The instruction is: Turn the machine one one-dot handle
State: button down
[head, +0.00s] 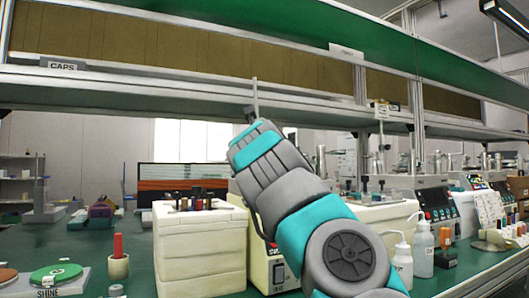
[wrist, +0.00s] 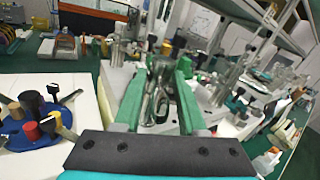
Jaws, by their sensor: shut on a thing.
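In the wrist view, the two green fingers of my gripper (wrist: 163,70) reach forward, shut on a shiny metal part (wrist: 160,98) between them. I cannot make out a dot mark on it, so I cannot tell if it is the one-dot handle. In the head view, my grey and teal arm reaches up and away over the bench, and its fingers cannot be made out. It partly hides a white machine with a control panel (head: 278,270).
A cream box (head: 200,252) with small coloured pieces on top stands left of my arm. A blue disc (wrist: 32,132) with black, yellow and red knobs lies left of my fingers. White bottles (head: 423,248) stand at the right. A shelf (head: 180,88) runs overhead.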

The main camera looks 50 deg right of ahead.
jog(key=shift+r, duration=0.15)
jog(key=c, duration=0.8)
grip_release()
jog(key=shift+a, duration=0.1)
jog(key=b+v, duration=0.1)
jog(key=v, duration=0.6)
jog(key=shift+s+a, duration=0.2)
jog(key=shift+a, duration=0.1)
